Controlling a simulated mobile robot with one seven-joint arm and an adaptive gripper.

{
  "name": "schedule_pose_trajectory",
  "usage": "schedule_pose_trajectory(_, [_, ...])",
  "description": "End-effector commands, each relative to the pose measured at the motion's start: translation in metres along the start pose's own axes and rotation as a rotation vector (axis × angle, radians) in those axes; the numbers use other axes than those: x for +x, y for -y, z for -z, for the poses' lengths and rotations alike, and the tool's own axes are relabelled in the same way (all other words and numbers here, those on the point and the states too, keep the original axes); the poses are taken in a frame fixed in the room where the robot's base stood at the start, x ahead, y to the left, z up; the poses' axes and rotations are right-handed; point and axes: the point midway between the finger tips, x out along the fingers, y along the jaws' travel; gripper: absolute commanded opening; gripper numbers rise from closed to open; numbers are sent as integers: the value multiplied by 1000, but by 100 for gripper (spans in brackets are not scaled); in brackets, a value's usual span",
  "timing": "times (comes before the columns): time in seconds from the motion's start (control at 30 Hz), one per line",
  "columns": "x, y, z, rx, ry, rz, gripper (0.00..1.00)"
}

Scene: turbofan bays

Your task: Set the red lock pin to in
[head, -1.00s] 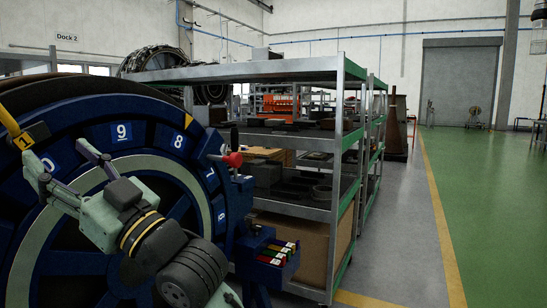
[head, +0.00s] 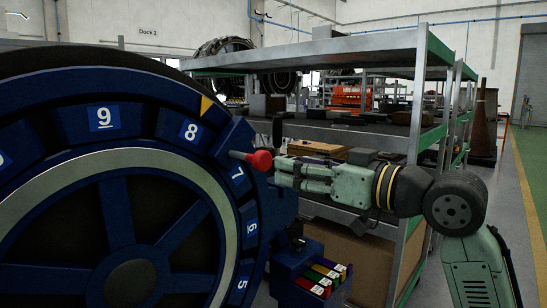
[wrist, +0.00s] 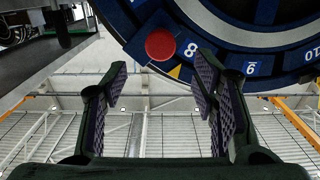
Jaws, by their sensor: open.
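The red lock pin (head: 261,161) has a round red knob on a short pale shaft. It stands out beside the right rim of the blue numbered wheel (head: 125,210), near the 7 and 8 plates. In the wrist view the red knob (wrist: 160,44) faces me as a disc, just beyond the fingertips. My gripper (head: 281,173) is open and close to the right of the knob. In the wrist view its two padded fingers (wrist: 162,78) are spread, with nothing visible between them. I cannot tell whether a finger touches the knob.
A metal shelf rack (head: 418,95) with dark parts stands behind my arm. A blue box with coloured labelled pieces (head: 322,280) sits below my gripper. A yellow pointer (head: 206,106) is above the 8 plate. Open green floor (head: 535,150) lies at the far right.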

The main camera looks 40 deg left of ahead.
Motion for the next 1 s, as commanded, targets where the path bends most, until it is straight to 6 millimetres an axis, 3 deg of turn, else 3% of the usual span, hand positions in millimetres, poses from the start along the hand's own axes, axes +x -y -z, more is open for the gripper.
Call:
schedule_pose_trajectory(0.3, [61, 0, 2, 0, 1, 1, 54])
schedule_pose_trajectory(0.5, [86, 0, 2, -1, -1, -1, 54])
schedule_pose_trajectory(0.9, [94, 0, 0, 0, -1, -1, 54])
schedule_pose_trajectory(1.0, [94, 0, 0, -1, -1, -1, 47])
